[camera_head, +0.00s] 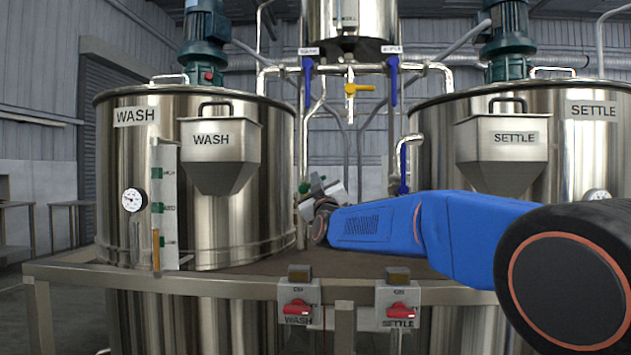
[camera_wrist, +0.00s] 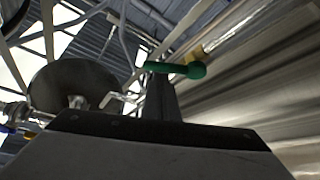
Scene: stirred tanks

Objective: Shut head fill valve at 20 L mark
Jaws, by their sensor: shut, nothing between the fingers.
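A steel head tank (camera_head: 350,18) hangs at the top centre of the head view, cut off by the frame; no 20 L mark can be read on it. A green lever with a round knob (camera_wrist: 196,70) shows in the wrist view, and a small green part (camera_head: 317,186) shows beside my gripper in the head view. I cannot tell whether this lever is the head fill valve. My gripper (camera_wrist: 160,82) is shut and empty, its tips close to the lever; contact cannot be told. A yellow valve handle (camera_head: 360,88) sits below the head tank.
The wash tank (camera_head: 275,150) stands left and the settle tank (camera_head: 440,150) right, both with hoppers. Blue handles hang on the pipes left (camera_head: 308,80) and right (camera_head: 392,80). Red switches for wash (camera_head: 297,307) and settle (camera_head: 400,310) sit on the front rail.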

